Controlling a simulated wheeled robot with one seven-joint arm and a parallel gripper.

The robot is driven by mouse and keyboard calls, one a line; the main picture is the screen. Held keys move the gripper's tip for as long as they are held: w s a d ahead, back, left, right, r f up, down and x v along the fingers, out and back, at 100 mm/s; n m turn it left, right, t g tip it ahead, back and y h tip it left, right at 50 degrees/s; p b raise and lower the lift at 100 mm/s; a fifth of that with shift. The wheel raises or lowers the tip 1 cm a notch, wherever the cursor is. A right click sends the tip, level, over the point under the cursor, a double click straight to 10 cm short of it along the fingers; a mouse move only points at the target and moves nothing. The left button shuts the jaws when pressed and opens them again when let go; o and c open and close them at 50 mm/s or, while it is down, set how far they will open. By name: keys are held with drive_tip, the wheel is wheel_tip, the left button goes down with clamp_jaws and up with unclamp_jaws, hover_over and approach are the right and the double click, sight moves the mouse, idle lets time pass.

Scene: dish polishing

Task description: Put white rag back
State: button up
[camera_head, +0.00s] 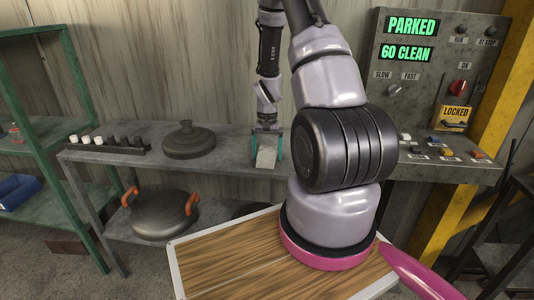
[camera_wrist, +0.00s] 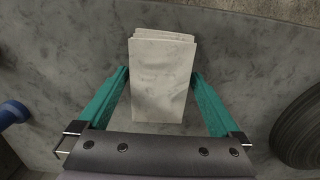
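The white rag (camera_head: 266,158) is a folded, pale rectangular piece at the grey metal shelf, below my gripper (camera_head: 267,146). In the wrist view the rag (camera_wrist: 161,78) lies between the two teal fingers of my gripper (camera_wrist: 161,73), with its folded layers showing at the top edge. The fingers stand wide apart, one at each side of the rag, with tips very close to its edges. I cannot tell whether they press on it or only flank it. I also cannot tell whether the rag rests on the shelf or hangs just above it.
On the shelf (camera_head: 222,158) are a dark round lidded dish (camera_head: 189,141) and a row of small white and dark pieces (camera_head: 108,141). A pot with orange handles (camera_head: 160,212) sits below. A control panel (camera_head: 432,80) reads PARKED and 60 CLEAN. A green rack (camera_head: 78,75) stands left.

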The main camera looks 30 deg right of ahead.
wheel_tip(320, 180, up, 12)
wheel_tip(320, 180, up, 18)
drive_tip(key=n+t, duration=0.1)
drive_tip(key=t, duration=0.2)
hover_over(267, 151)
drive_tip(key=s+a, duration=0.5)
drive_tip(key=a, duration=0.2)
drive_tip(key=s+a+r+t, duration=0.2)
drive_tip(key=s+a+r, duration=0.1)
drive_tip(key=s+r, duration=0.2)
drive_tip(key=s+a+r+n+t+y, duration=0.1)
drive_tip(key=s+a+r+t, duration=0.1)
drive_tip(key=s+r, duration=0.4)
drive_tip(key=s+a, duration=0.1)
drive_tip(key=s, duration=0.3)
drive_tip(key=shift+s+a+r+n+t+y, duration=0.2)
drive_tip(key=shift+a+n+t+y, duration=0.1)
drive_tip(key=shift+a+t, duration=0.1)
